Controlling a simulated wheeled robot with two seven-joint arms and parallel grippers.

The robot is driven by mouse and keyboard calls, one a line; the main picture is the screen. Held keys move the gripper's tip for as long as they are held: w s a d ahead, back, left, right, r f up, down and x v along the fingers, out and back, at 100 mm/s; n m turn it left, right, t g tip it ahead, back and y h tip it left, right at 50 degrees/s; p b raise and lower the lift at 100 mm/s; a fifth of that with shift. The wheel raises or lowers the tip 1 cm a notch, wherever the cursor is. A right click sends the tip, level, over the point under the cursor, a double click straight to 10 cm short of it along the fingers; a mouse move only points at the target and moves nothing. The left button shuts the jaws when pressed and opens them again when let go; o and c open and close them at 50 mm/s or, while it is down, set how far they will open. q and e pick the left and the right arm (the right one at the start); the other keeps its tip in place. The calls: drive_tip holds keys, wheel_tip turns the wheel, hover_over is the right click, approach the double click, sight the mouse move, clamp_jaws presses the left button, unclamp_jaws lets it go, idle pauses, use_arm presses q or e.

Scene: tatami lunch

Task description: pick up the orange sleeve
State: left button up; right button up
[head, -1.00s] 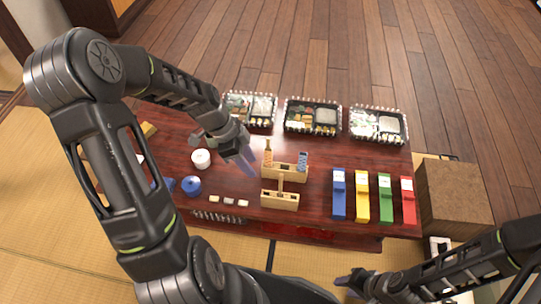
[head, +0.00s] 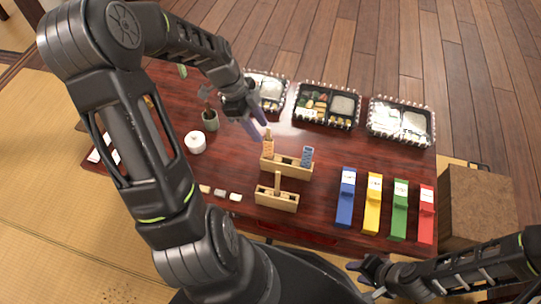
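The orange sleeve (head: 268,146) stands upright at the left end of a wooden holder (head: 287,168) near the middle of the dark red table. A blue patterned sleeve (head: 307,155) stands at the holder's right end. My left gripper (head: 257,122) is open and empty, with its fingers pointing down just up and left of the orange sleeve. I see a small gap between the fingers and the sleeve. My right gripper (head: 358,274) is low in the picture in front of the table, looks open, and holds nothing visible.
A second wooden stand (head: 277,199) is in front of the holder. Bento boxes (head: 327,105) line the far edge. Blue (head: 346,197), yellow (head: 372,204), green (head: 399,210) and red (head: 426,214) boxes stand at right. A white cup (head: 195,142) and green cup (head: 210,119) are at left.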

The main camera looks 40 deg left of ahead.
sight(266, 140)
idle(0.3)
use_arm(q)
drive_tip(key=shift+b+x, duration=0.3)
drive_tip(key=shift+x, duration=1)
drive_tip(key=b+x, duration=0.2)
drive_tip(key=x, duration=0.2)
drive_tip(key=shift+f, duration=0.15)
drive_tip(key=shift+w+d+f, duration=0.1)
drive_tip(key=shift+d+f, duration=0.1)
drive_tip(key=shift+f, duration=0.25)
